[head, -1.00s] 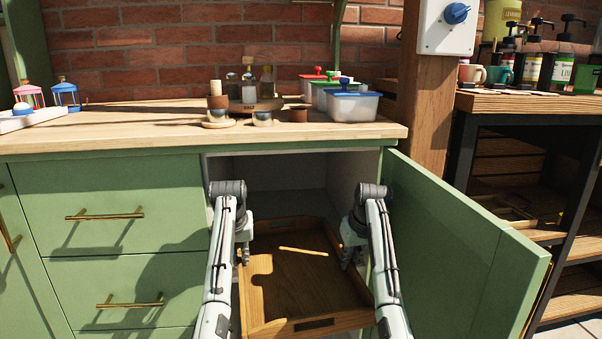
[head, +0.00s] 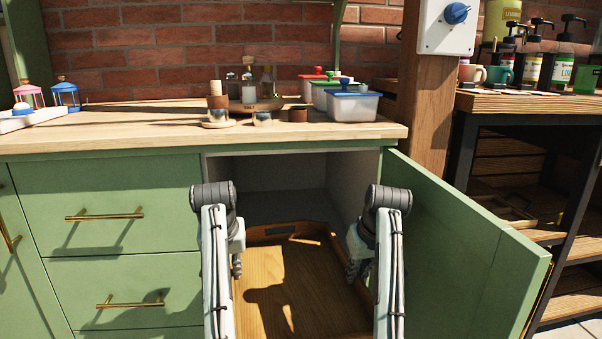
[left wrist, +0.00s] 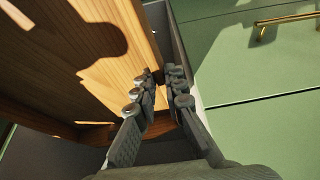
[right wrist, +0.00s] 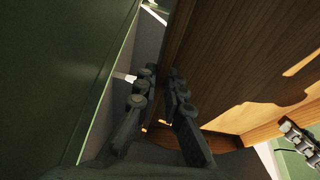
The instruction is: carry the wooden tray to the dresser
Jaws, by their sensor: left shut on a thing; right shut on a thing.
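The wooden tray (head: 290,284) is in front of and partly within the open green cabinet, between my two arms. Its far rim with a handle slot shows; its near end is cut off by the picture's lower edge. My left gripper (head: 237,268) is shut on the tray's left wall; the left wrist view shows the fingers (left wrist: 158,92) at that wall. My right gripper (head: 353,270) is shut on the tray's right wall; in the right wrist view its fingers (right wrist: 158,90) sit at the wall's edge. The tray looks empty, with shadows across its floor.
The open cabinet door (head: 465,250) stands right of my right arm. Drawers with brass handles (head: 105,215) lie to the left. The wooden countertop (head: 120,135) above holds jars, bottles and lidded boxes (head: 352,105). A dark shelf unit (head: 515,105) stands at the far right.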

